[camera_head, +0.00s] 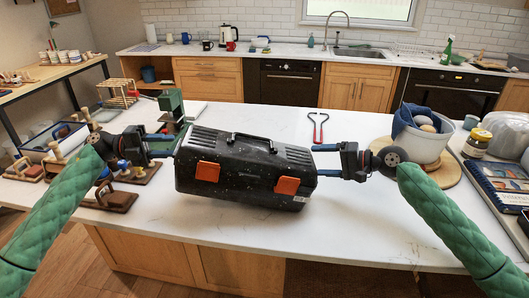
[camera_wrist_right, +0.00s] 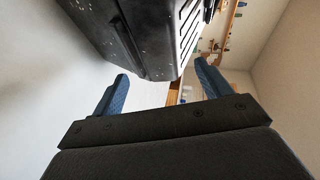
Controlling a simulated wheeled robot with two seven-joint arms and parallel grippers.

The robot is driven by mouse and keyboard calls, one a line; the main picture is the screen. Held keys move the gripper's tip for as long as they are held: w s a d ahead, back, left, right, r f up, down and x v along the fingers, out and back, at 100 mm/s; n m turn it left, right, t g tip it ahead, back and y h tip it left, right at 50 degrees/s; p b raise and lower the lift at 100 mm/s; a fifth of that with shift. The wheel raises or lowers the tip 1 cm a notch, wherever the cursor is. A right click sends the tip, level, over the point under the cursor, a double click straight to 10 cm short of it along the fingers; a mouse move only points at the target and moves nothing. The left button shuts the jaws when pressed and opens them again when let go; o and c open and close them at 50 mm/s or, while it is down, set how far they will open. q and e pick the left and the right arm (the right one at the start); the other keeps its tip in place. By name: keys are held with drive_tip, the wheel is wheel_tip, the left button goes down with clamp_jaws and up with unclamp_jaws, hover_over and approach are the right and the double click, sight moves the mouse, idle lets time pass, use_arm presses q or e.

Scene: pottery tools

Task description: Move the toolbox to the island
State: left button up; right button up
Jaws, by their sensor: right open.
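The black toolbox (camera_head: 232,165) has orange latches and a top handle. In the head view it is over the middle of the white island (camera_head: 240,225), slightly tilted down to the right; I cannot tell whether its base touches the top. My left gripper (camera_head: 174,145) is at its left end, with blue fingers apart.
Wooden tools (camera_head: 112,197) and a green stand (camera_head: 172,108) are on the left of the island. A red-handled tool (camera_head: 318,125) lies behind the toolbox. A white bucket (camera_head: 422,142), jars and books (camera_head: 500,180) are on the right. The island's front is clear.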

use_arm(q)
drive_tip(key=shift+r, duration=0.1)
use_arm(e)
drive_tip(key=v, duration=0.7)
use_arm(q)
drive_tip(key=shift+a, duration=0.1)
use_arm(e)
drive_tip(key=shift+d, duration=0.1)
use_arm(q)
drive_tip(key=shift+a+b, duration=1)
drive_tip(key=shift+a, duration=1.95)
use_arm(e)
drive_tip(key=shift+f, duration=1)
